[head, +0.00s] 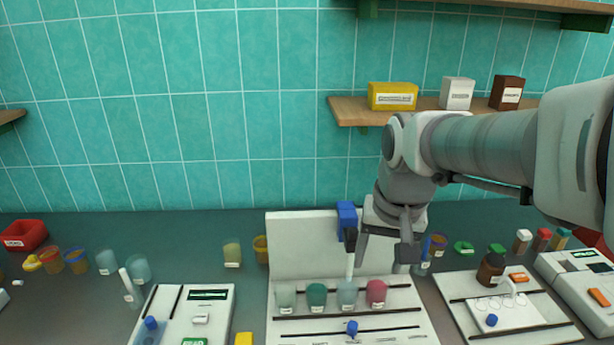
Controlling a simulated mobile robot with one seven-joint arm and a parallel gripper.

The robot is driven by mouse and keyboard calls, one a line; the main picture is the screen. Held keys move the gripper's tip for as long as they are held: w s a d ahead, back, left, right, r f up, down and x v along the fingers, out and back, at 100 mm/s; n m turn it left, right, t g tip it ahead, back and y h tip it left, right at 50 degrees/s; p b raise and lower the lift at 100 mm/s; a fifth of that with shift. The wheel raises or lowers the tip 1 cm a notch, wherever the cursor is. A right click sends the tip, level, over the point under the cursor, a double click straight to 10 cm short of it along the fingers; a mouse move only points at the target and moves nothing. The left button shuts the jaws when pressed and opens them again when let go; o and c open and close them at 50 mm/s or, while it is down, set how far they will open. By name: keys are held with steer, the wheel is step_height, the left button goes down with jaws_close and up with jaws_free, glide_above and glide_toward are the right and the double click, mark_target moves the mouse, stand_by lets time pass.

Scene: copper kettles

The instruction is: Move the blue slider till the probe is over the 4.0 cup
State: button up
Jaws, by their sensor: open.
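A white rig (300,240) with an upright back panel stands on the counter. A row of cups sits on its base: a pale one (285,297), a green one (316,296), a light blue-grey one (347,294) and a pink one (376,292). Their labels are too small to read. A blue block (347,214) is at the panel's upper right, with a thin white probe (350,265) below it, above the blue-grey cup. A small blue knob (352,328) sits at the front slot. My gripper (382,246) is open, just right of the blue block; contact is unclear.
A white device (207,310) with a display stands left of the rig. A white tray (463,290) with a brown bottle (491,268) is at the right. A shelf (350,110) with boxes hangs behind my arm. Small cups stand on the back-left counter.

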mark_target(353, 324)
steer(key=w+f+m+g+b, duration=0.3)
steer(key=w+f, duration=0.6)
steer(key=f, duration=0.3)
step_height(353, 324, down, 17)
steer(key=shift+f+b, duration=0.15)
steer(key=shift+b, duration=0.6)
jaws_close()
stand_by(0.6)
